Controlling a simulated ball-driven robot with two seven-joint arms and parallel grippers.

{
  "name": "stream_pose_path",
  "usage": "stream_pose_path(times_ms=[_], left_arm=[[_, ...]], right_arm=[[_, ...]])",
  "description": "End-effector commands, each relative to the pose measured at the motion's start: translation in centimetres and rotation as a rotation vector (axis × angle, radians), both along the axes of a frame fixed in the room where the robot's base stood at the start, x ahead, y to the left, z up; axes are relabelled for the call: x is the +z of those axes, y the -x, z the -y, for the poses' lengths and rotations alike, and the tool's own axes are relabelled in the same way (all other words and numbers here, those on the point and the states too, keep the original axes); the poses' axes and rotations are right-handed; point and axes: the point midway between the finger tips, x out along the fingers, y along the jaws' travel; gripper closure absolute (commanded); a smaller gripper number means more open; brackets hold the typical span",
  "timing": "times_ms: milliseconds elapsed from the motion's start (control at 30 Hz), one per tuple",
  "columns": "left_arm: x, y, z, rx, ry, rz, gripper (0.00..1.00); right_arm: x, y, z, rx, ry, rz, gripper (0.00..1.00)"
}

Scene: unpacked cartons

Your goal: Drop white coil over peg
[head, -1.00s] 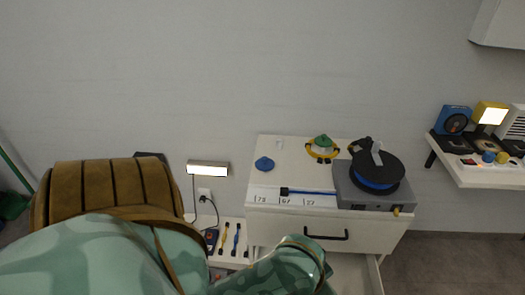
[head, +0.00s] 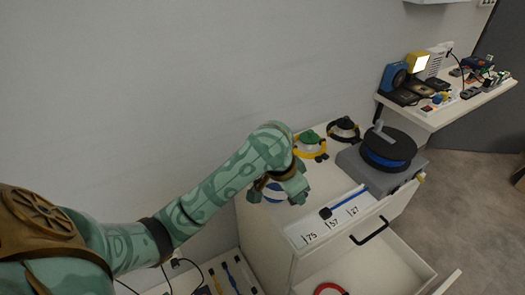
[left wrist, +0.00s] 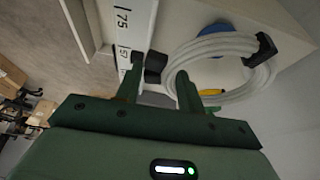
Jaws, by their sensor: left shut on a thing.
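The white coil (left wrist: 215,60) is a loop of several strands with black clips, held at my left gripper (left wrist: 158,90), whose fingers are shut on its near side by a black clip. In the head view my left gripper (head: 291,190) is over the cabinet's left back corner, hiding most of the coil. A blue peg top (left wrist: 215,29) shows beyond the coil's far strands in the left wrist view. In the head view blue and white (head: 273,192) show beside the gripper. I cannot tell whether the coil is around the peg. My right gripper is not in view.
A yellow coil (head: 311,151) and a black coil (head: 344,129) sit around neighbouring pegs on the white cabinet (head: 320,180). A grey machine with a black-and-blue spool (head: 388,150) stands to the right. A drawer (head: 360,270) is open in front, with a red loop (head: 329,289) inside.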

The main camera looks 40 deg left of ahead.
Motion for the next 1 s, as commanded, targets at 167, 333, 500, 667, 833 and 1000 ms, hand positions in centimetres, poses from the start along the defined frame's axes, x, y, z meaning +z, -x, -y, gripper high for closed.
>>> stream_pose_path(times_ms=[167,333,500,667,833,1000], left_arm=[[0.0,-6.2,-6.7,-0.168,-0.014,-0.033,0.89],[0.0,-8.6,-13.4,-0.306,0.005,-0.019,0.88],[-0.4,-8.9,-15.8,-0.454,0.013,0.0,0.88],[-0.7,-8.8,-15.5,-0.551,0.014,0.004,0.88],[-1.5,-8.8,-15.4,-0.563,0.014,0.002,0.88],[-3.0,-8.8,-15.4,-0.564,0.013,0.0,0.88]], right_arm=[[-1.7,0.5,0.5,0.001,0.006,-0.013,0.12],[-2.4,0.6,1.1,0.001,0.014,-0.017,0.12],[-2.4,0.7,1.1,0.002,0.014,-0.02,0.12],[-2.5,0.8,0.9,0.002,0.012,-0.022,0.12],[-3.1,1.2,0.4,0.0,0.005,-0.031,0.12],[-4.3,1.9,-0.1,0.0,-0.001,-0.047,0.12]])
